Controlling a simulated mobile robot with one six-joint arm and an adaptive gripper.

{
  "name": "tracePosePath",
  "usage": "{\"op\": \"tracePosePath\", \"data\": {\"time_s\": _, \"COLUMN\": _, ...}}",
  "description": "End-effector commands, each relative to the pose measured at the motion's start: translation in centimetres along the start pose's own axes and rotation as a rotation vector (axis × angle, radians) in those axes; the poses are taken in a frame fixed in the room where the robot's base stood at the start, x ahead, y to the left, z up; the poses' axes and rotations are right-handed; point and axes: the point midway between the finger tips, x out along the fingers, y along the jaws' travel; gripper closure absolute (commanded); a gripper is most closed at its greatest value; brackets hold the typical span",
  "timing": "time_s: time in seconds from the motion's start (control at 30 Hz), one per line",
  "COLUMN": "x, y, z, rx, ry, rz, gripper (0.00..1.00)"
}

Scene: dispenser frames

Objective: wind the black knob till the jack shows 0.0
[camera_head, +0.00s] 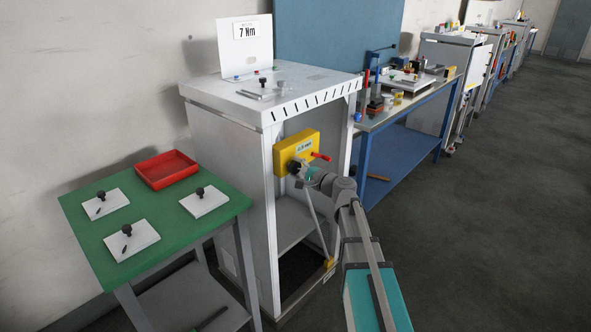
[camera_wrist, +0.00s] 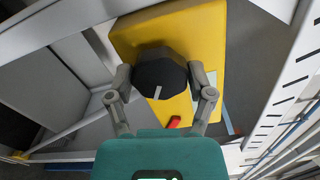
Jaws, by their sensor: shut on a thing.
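My gripper (camera_wrist: 160,84) is shut on the knob, one finger on each side. In the head view my gripper (camera_head: 303,171) partly hides the knob. A red lever (camera_head: 321,157) sticks out of the box beside it.
The white cabinet (camera_head: 215,140) stands open below the jack, with a slanted bar inside. A green table (camera_head: 165,220) with a red tray (camera_head: 166,169) and white plates is at left. A sign reading 7 Nm (camera_head: 246,31) stands on the cabinet. Grey floor (camera_head: 480,220) is clear at right.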

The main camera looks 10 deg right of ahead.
Motion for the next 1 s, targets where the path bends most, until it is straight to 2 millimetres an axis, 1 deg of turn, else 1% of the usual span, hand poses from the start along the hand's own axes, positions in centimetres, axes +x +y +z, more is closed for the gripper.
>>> {"op": "tracePosePath", "data": {"time_s": 0.2, "x": -0.10, "y": 0.19, "z": 0.22, "rx": -0.176, "ry": -0.004, "rz": 0.004, "gripper": 0.79}}
{"op": "tracePosePath", "data": {"time_s": 0.43, "x": -0.11, "y": 0.21, "z": 0.22, "rx": -0.291, "ry": -0.004, "rz": 0.004, "gripper": 0.79}}
{"op": "tracePosePath", "data": {"time_s": 0.63, "x": -0.13, "y": 0.22, "z": 0.22, "rx": -0.329, "ry": -0.005, "rz": 0.004, "gripper": 0.79}}
{"op": "tracePosePath", "data": {"time_s": 1.0, "x": -0.15, "y": 0.22, "z": 0.22, "rx": -0.333, "ry": -0.005, "rz": 0.004, "gripper": 0.79}}
